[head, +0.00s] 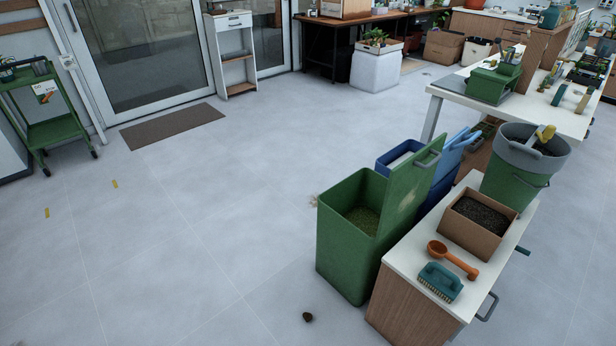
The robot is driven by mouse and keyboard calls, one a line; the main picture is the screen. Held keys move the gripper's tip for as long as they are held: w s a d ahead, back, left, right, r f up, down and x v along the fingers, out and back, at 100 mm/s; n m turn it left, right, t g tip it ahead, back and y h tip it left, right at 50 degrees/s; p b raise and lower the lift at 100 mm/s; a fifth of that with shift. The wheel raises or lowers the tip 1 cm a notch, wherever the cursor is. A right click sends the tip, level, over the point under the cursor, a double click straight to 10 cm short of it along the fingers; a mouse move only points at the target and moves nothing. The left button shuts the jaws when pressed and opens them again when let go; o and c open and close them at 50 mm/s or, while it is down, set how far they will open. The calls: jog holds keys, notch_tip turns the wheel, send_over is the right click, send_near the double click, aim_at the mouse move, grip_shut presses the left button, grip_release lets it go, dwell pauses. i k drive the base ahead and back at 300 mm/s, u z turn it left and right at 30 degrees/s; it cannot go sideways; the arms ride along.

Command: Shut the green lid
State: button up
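A tall green bin (341,245) stands on the floor right of centre in the head view, against the left side of a white-topped wooden cabinet. The bin is open and green-brown material (364,219) shows inside. The lid's hinge is partly hidden behind the bin's rim. My gripper is not in view.
A blue bin (398,160) with a raised blue lid stands just behind. A dark lump (307,317) lies on the floor. The floor to the left is mostly clear.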

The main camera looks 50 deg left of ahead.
aim_at(409, 185)
jog(key=u, duration=1)
jog(key=i, duration=1)
